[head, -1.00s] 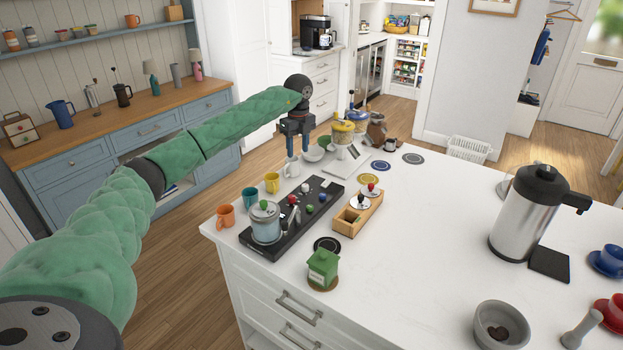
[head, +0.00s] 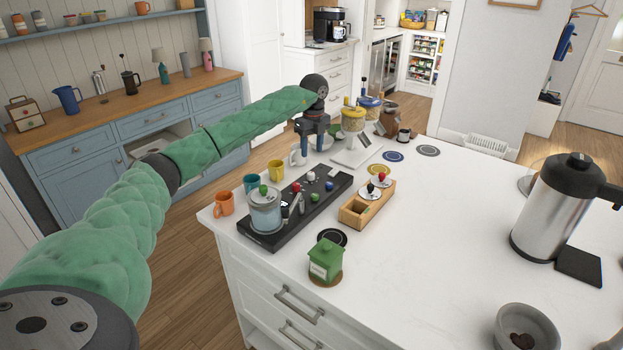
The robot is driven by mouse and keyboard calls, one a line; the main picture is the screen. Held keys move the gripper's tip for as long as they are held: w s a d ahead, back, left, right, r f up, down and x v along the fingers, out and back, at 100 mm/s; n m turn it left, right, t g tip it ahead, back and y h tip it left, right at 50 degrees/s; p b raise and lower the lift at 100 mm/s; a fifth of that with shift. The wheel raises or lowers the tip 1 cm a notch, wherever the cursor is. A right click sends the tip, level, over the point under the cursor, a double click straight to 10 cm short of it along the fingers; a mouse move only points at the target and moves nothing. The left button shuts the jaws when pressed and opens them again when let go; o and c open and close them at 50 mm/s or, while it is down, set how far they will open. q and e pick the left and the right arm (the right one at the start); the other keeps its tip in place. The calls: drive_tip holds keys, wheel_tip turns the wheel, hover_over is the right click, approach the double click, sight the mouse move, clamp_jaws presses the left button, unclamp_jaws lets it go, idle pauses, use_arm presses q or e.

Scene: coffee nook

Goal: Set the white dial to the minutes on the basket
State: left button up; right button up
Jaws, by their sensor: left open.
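The white dial (head: 311,177) is a small knob at the far part of the black control panel (head: 270,237) on the white island. Red (head: 296,187), blue (head: 329,185) and green (head: 315,197) knobs are beside it. My left gripper (head: 311,148) is open, fingers pointing down, in the air beyond the panel's far end. It looks empty and apart from the white dial. The dial's setting is too small to read. I cannot tell which basket carries the minutes, and no minutes marking is readable. My right gripper is not in view.
A pale blue lidded pot (head: 265,212) stands on the panel's near end. Several mugs, including a yellow one (head: 276,170), line its left. The island's middle is clear.

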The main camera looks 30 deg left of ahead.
sight(311, 173)
use_arm(q)
drive_tip(key=shift+f+b, duration=0.3)
drive_tip(key=shift+f, duration=0.55)
drive_tip(key=shift+s+f+p, duration=0.1)
drive_tip(key=shift+f+p, duration=1.45)
drive_tip(key=shift+f, duration=2.25)
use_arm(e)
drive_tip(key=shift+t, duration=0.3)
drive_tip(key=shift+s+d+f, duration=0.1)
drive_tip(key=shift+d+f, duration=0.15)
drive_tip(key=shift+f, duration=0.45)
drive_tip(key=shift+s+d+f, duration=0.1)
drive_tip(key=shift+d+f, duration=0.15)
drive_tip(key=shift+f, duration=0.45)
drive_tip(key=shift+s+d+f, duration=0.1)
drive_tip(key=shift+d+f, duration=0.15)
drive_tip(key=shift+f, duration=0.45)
use_arm(q)
drive_tip(key=c, duration=1)
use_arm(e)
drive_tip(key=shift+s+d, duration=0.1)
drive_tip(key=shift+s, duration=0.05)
